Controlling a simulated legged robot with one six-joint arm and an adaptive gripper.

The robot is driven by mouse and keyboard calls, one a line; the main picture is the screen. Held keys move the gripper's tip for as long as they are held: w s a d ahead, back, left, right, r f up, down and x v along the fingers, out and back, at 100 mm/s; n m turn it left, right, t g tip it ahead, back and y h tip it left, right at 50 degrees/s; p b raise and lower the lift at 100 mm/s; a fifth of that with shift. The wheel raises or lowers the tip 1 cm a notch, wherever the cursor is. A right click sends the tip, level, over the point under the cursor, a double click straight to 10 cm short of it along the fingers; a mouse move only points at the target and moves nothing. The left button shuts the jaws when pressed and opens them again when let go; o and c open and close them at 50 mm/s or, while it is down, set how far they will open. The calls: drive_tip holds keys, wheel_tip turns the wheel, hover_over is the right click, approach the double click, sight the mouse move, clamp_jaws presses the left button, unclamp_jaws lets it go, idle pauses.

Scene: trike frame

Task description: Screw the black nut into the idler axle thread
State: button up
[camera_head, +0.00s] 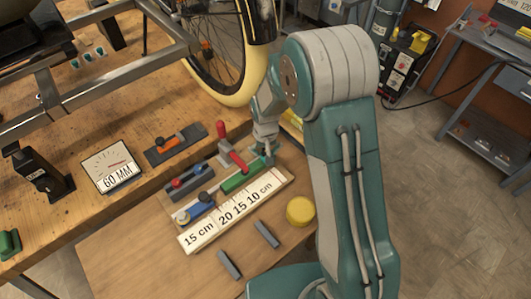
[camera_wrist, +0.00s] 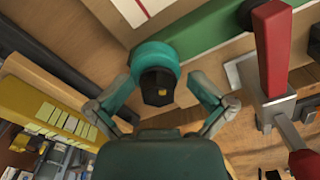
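My gripper (camera_wrist: 159,82) is pointed down at the rig board in the wrist view, its two fingers spread apart. Between and beyond the fingertips is a round teal piece (camera_wrist: 152,54) with a dark, angular piece (camera_wrist: 157,88) bearing a small yellow mark. I cannot tell whether the dark piece is the black nut. In the head view my gripper (camera_head: 266,152) is small, beside the green block (camera_head: 242,176). The trike frame (camera_head: 110,82) stands at upper left with a wheel (camera_head: 240,90). I cannot make out the idler axle thread.
A red-handled clamp (camera_head: 232,150) stands close beside my gripper; it also shows in the wrist view (camera_wrist: 272,60). A ruled board (camera_head: 200,238), grey bars (camera_head: 228,265) and a yellow disc (camera_head: 300,210) lie nearby. A 60 MM card (camera_head: 112,168) lies left. Open floor is right.

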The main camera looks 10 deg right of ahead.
drive_tip(key=shift+r, duration=0.1)
idle(0.3)
wheel_tip(320, 180, up, 12)
idle(0.5)
drive_tip(key=shift+w, duration=0.1)
wheel_tip(320, 180, up, 11)
drive_tip(key=shift+r, duration=0.15)
drive_tip(key=shift+w+a+r, duration=0.1)
drive_tip(key=c, duration=0.4)
drive_tip(key=shift+o, duration=0.2)
wheel_tip(320, 180, down, 21)
drive_tip(key=m, duration=1.2)
drive_tip(key=shift+f, duration=0.2)
